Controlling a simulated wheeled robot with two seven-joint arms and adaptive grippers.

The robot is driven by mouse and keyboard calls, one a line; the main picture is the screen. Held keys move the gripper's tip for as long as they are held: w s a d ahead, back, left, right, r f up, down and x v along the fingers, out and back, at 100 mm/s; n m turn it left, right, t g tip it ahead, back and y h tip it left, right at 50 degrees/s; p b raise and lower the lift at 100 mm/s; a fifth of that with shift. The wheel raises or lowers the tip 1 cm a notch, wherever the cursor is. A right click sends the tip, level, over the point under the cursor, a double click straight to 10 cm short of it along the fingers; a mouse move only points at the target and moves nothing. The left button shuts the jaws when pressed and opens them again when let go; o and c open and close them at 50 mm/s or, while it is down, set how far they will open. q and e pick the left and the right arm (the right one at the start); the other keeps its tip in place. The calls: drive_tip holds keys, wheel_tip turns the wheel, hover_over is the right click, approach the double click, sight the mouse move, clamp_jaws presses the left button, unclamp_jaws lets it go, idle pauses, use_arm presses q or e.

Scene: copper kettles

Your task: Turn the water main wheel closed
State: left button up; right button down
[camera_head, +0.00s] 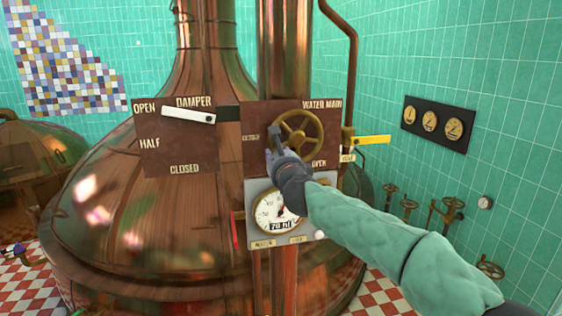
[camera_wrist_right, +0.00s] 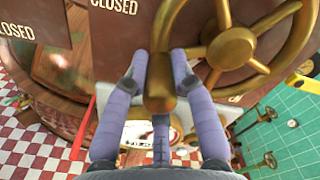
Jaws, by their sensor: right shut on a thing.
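The brass water main wheel (camera_head: 301,134) with its spokes is mounted on a dark red-brown panel (camera_head: 257,116) lettered WATER MAIN. CLOSED is lettered left of the wheel and OPEN below right. In the wrist view the wheel (camera_wrist_right: 232,47) fills the upper right. My right gripper (camera_head: 274,150) is at the wheel's lower left rim. My left gripper does not show.
Left of the wheel is a DAMPER panel (camera_head: 178,156) with a white lever (camera_head: 188,115) near OPEN. A yellow lever (camera_head: 372,140) sticks out close to the wheel's right. A dial gauge (camera_head: 271,210) is below. Copper kettle (camera_head: 130,215) stands behind; several valve wheels line the right wall.

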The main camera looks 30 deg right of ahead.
drive_tip(key=r+m, duration=0.2)
drive_tip(key=shift+a+r+m, duration=0.1)
drive_tip(key=shift+a+m, duration=0.15)
drive_tip(key=shift+m, duration=0.15)
drive_tip(key=r+m, duration=0.1)
drive_tip(key=m, duration=0.1)
drive_tip(key=shift+r+m, duration=0.4)
drive_tip(key=r+m, duration=0.2)
drive_tip(key=m, duration=0.1)
drive_tip(key=shift+d, duration=0.25)
drive_tip(key=shift+s+d+r+m+p, duration=0.15)
drive_tip(key=shift+r+m, duration=0.25)
drive_tip(key=shift+m, duration=0.4)
drive_tip(key=shift+d+r+m+p, duration=0.25)
drive_tip(key=shift+r+m, duration=0.15)
drive_tip(key=shift+m, duration=0.4)
drive_tip(key=c, duration=1)
unclamp_jaws()
drive_tip(key=shift+f, duration=0.1)
